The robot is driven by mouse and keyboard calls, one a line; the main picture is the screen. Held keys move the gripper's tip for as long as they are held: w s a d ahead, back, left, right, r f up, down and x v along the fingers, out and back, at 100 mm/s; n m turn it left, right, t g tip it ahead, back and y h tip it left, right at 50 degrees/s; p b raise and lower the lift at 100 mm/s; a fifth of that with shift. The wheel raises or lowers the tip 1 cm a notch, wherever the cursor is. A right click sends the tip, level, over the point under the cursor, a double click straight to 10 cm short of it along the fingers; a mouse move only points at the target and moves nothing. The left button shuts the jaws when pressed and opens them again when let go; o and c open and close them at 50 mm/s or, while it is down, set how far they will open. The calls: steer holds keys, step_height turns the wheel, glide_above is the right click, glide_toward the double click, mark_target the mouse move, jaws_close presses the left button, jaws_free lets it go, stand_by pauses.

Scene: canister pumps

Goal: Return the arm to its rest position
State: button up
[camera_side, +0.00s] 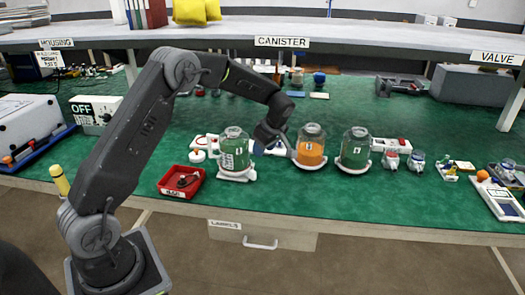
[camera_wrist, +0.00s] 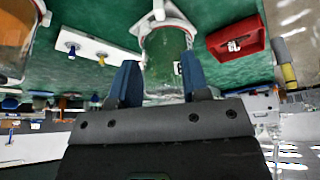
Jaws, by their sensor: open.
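My gripper (camera_side: 258,148) hangs over the green table between the left green canister (camera_side: 234,155) and the orange canister (camera_side: 310,152). In the wrist view its two blue fingers (camera_wrist: 158,72) are spread apart, and I see nothing held between them. The left green canister (camera_wrist: 165,52) shows beyond the fingers there, upright on a white base in the side view. Part of the orange canister (camera_wrist: 14,35) shows at the left edge of the wrist view. A second green canister (camera_side: 355,152) stands right of the orange one. My arm reaches up and bends down toward the canisters.
A red bin (camera_side: 181,181) sits near the front edge, left of the canisters. Small pump parts (camera_side: 391,159) stand at the right. A shelf (camera_side: 300,33) spans the back. Green table at centre back is largely clear.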

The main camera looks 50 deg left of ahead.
steer(key=s+d+r+m+t+h, duration=0.25)
steer(key=s+d+r+m, duration=0.75)
steer(key=r, duration=0.5)
steer(key=s+d+m+t+h, duration=0.1)
steer(key=s+d+m, duration=0.3)
steer(key=s, duration=0.5)
steer(key=s+d+r+m+t+h, duration=0.1)
steer(key=s+d+m+t, duration=0.2)
steer(key=s, duration=0.7)
steer(key=d+m, duration=0.2)
steer(key=m, duration=0.1)
steer(key=shift+s+d+r, duration=0.15)
steer(key=shift+d+r, duration=0.05)
steer(key=shift+r, duration=0.05)
stand_by(0.4)
